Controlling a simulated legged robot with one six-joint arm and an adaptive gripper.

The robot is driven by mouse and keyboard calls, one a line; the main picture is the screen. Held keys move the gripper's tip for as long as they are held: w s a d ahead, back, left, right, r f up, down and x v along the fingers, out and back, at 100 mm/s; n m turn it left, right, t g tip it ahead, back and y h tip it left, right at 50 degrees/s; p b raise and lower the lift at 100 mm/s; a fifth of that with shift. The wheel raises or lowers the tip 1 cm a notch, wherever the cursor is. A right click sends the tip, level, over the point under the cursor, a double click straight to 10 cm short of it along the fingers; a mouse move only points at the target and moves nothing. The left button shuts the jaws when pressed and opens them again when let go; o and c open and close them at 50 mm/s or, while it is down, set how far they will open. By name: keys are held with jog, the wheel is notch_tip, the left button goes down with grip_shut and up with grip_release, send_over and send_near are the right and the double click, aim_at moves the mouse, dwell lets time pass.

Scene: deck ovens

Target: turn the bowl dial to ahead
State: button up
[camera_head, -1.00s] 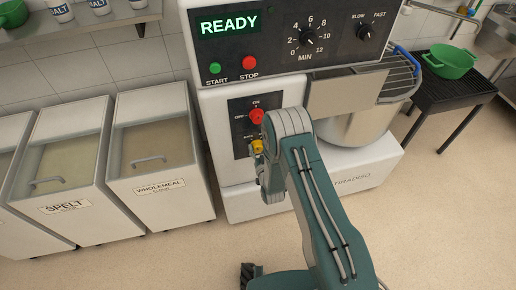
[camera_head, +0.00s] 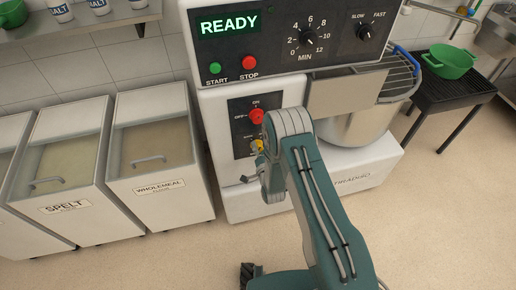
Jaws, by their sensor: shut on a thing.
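The mixer's lower control panel (camera_head: 242,120) shows a red dial (camera_head: 256,116) on top and a yellow dial (camera_head: 258,145) below it. I take the yellow one to be the bowl dial; its small labels are too blurred to read, and its pointing direction is unclear. My gripper (camera_head: 257,156) is at the yellow dial, shut on it. My grey wrist and teal arm hide most of the gripper and the dial's right side. A thin dark part of the gripper (camera_head: 245,179) sticks out to the left, below the dial.
The display reads READY above a green START button (camera_head: 215,68) and a red STOP button (camera_head: 250,62). The steel bowl (camera_head: 358,122) is right of my arm. Flour bins (camera_head: 165,190) stand left; floor between them and my arm is clear.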

jog(key=shift+o, duration=0.2)
jog(key=shift+w+d+r+m, duration=0.15)
jog(key=shift+w+m, duration=0.15)
jog(key=shift+m, duration=0.4)
jog(key=o, duration=1.1)
jog(key=shift+w, duration=0.1)
jog(key=shift+c, duration=0.2)
jog(key=shift+s+f, duration=0.2)
jog(key=shift+s, duration=0.15)
jog(key=v, duration=1.1)
jog(key=shift+s, duration=0.15)
